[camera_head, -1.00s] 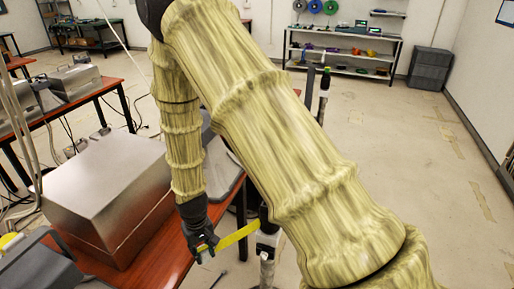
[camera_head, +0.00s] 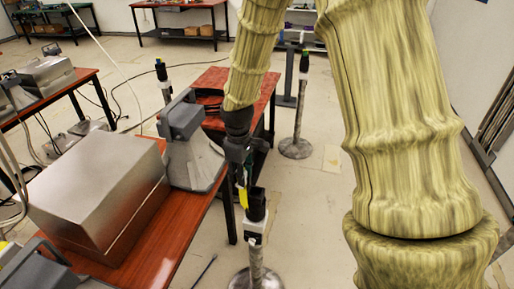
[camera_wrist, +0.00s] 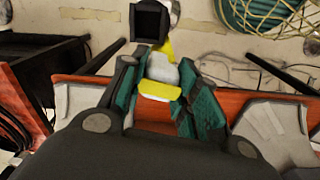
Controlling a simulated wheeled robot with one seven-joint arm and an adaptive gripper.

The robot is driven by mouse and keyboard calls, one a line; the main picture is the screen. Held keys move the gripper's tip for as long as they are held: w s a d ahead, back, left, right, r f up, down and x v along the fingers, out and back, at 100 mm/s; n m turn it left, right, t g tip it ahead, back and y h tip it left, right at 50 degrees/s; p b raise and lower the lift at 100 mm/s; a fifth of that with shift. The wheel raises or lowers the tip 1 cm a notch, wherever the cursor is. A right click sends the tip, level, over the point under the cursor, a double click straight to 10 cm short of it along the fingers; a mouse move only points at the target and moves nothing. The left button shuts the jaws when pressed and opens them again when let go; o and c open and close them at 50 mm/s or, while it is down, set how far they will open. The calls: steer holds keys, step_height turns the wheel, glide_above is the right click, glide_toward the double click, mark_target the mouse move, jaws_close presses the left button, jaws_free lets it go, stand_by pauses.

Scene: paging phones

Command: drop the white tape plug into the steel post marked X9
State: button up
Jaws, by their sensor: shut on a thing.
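My gripper (camera_wrist: 160,88) is shut on the white tape plug (camera_wrist: 162,70), which has yellow tape above and below it in the wrist view. In the head view my gripper (camera_head: 238,160) is at the table's right edge, with yellow tape (camera_head: 243,198) hanging below; the plug's white body is hidden there. Close to the right of the tape stands a steel post (camera_head: 255,262) with a black square head (camera_head: 256,205) and a white collar. A black square opening (camera_wrist: 150,20) shows just beyond the plug in the wrist view. No X9 marking is readable.
Other steel posts stand farther back, one in the middle (camera_head: 297,125) and one at left (camera_head: 165,90). A large metal box (camera_head: 95,195) and a grey phone unit (camera_head: 185,120) sit on the red table (camera_head: 170,235). The floor right of the near post is partly clear.

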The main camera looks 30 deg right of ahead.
steer(key=d+r+n+p, duration=0.1)
steer(key=d+r+n, duration=0.1)
steer(key=d+r, duration=0.3)
steer(key=f+b, duration=0.1)
steer(key=s+f+b, duration=0.1)
steer(key=f+b, duration=0.2)
steer(key=b, duration=0.1)
steer(key=shift+s+a+f, duration=0.15)
steer(key=shift+a+f, duration=0.1)
steer(key=shift+f, duration=0.1)
steer(key=shift+f, duration=0.1)
steer(key=shift+f+b, duration=0.8)
steer(key=shift+f, duration=2.15)
steer(key=shift+s+p, duration=0.1)
steer(key=shift+p, duration=0.6)
steer(key=shift+f, duration=0.2)
steer(key=shift+r+p, duration=0.85)
steer(key=shift+p, duration=0.2)
stand_by(0.3)
steer(key=shift+f, duration=0.6)
stand_by(0.8)
